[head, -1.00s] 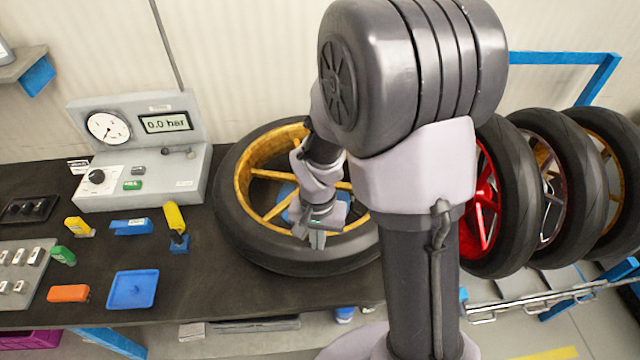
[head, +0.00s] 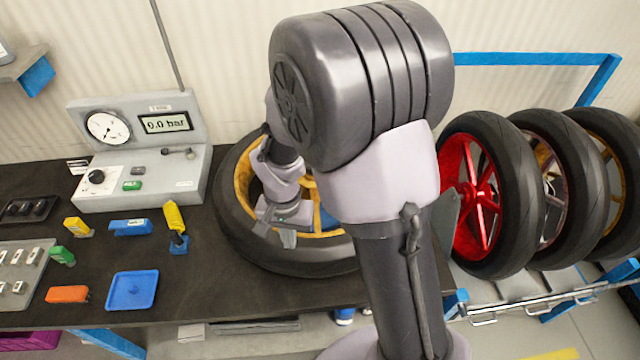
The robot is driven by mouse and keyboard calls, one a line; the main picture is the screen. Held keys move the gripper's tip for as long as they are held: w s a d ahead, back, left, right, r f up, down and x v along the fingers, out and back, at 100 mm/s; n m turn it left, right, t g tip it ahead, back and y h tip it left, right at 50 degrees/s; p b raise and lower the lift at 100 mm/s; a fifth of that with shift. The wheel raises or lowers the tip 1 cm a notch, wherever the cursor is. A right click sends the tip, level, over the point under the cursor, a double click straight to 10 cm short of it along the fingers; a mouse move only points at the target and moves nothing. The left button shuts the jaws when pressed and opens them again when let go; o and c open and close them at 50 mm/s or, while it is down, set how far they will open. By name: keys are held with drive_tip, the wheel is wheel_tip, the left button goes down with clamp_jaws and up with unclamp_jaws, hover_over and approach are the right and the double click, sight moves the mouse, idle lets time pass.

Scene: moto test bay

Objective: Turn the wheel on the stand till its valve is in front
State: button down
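The wheel (head: 305,262) lies flat on its stand on the dark bench, with a black tyre and a gold rim. My arm covers its right and middle parts. The valve cannot be made out. My gripper (head: 285,240) points down over the front left part of the gold rim. Its fingers look close together, but they are too small to tell whether they are shut or hold anything. A bit of blue (head: 328,218) shows at the wheel's middle, beside my arm.
A grey pressure unit (head: 145,180) with a dial and a "0.0 bar" display stands left of the wheel. A yellow tool on a blue base (head: 176,228), a blue tray (head: 132,290) and coloured small items lie on the bench. Several wheels, the nearest red-rimmed (head: 482,195), stand in a rack at right.

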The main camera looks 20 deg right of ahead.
wheel_tip(320, 180, up, 6)
drive_tip(key=p, duration=0.4)
drive_tip(key=shift+r+p, duration=0.1)
drive_tip(key=shift+p, duration=0.2)
